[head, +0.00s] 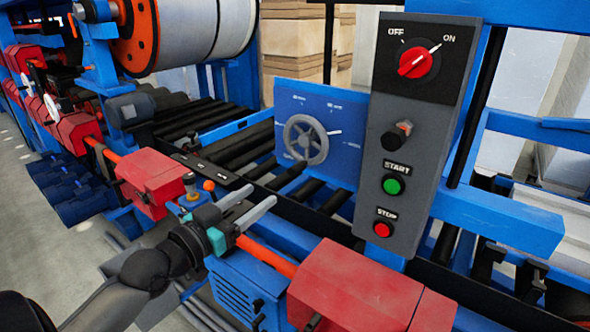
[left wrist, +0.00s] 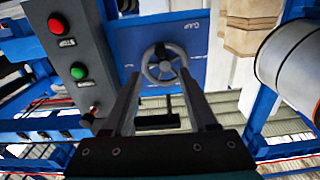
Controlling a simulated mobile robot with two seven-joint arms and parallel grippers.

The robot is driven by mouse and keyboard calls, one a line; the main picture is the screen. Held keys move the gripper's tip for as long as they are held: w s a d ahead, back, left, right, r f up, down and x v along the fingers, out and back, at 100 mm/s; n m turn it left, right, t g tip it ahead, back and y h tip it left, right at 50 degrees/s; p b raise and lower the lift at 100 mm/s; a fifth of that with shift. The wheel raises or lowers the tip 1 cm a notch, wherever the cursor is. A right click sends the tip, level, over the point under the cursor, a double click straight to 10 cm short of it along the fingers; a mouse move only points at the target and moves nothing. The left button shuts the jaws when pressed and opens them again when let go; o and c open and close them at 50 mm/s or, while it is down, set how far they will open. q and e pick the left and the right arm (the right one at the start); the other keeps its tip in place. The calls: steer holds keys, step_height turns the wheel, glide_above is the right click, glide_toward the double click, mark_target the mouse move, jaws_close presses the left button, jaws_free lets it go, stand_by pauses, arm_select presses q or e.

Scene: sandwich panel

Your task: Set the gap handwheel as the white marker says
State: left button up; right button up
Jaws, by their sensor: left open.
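The grey spoked handwheel (head: 306,140) is mounted on a blue plate (head: 268,95) left of the control box. Small white markings lie around it on the plate, too small to read. A short white line (head: 335,132) shows just right of the rim; I cannot tell whether it is the marker. The handwheel (left wrist: 161,64) also shows in the left wrist view, between and beyond the fingers. My left gripper (head: 264,192) is open and empty, in front of the plate and below left of the wheel, apart from it. My right gripper is not in view.
The grey control box (head: 370,185) stands close right of the wheel, with a red rotary switch (head: 419,62), green start button (head: 394,185) and red stop button (head: 382,229). Red housings (head: 360,290) and black rollers (head: 245,150) lie around the arm.

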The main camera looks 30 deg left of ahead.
mark_target(291, 172)
arm_select(q)
steer(key=w, duration=0.8)
steer(key=w+d, duration=0.1)
steer(key=w, duration=0.4)
steer(key=shift+w, duration=0.1)
jaws_close()
stand_by(0.4)
